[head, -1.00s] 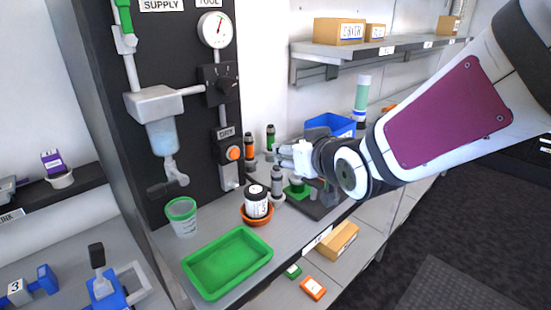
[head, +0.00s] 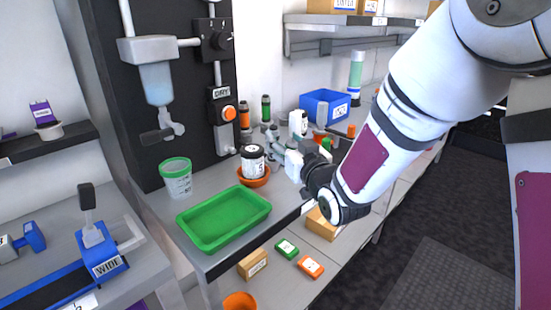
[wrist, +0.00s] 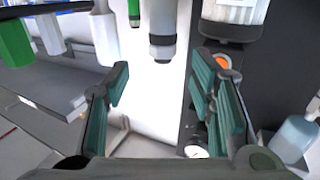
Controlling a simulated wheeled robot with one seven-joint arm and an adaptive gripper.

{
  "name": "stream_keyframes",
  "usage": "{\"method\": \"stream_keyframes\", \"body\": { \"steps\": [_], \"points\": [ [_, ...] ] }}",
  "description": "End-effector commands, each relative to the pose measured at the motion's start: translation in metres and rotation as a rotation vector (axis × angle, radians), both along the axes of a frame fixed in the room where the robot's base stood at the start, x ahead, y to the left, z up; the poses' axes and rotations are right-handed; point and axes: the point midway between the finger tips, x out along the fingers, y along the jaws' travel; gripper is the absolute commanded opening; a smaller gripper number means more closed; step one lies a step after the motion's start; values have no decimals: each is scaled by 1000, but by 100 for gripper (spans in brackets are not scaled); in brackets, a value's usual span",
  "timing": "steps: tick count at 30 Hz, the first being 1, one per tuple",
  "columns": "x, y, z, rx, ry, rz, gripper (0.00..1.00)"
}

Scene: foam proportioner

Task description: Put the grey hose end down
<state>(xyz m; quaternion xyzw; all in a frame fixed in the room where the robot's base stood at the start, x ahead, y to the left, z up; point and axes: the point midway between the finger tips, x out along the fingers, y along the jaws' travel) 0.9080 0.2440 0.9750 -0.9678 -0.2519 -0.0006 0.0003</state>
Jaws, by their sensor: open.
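The grey hose end (wrist: 163,32) shows as a grey cylinder with a dark band near the top middle of the wrist view, which looks upside down. It lies beyond the gap between my fingers, and neither finger touches it. In the head view the grey hose end (head: 273,135) stands on the counter (head: 215,262) behind the black-lidded jar, partly hidden by my gripper (head: 288,157). My gripper (wrist: 160,72) is open with nothing between its teal fingers.
The black-lidded jar (head: 252,160) sits in an orange dish close left of my gripper. Orange (head: 245,116) and green (head: 266,108) hose ends stand behind. A blue bin (head: 325,103) is to the right. A green tray (head: 222,218) and a cup (head: 177,178) are at front left.

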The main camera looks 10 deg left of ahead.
Motion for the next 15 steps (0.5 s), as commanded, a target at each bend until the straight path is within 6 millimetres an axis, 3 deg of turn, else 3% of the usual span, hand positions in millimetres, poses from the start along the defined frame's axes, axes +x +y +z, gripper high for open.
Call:
{"method": "stream_keyframes", "body": {
  "steps": [15],
  "points": [
    [47,29,1,0,1,1,50]
  ]
}}
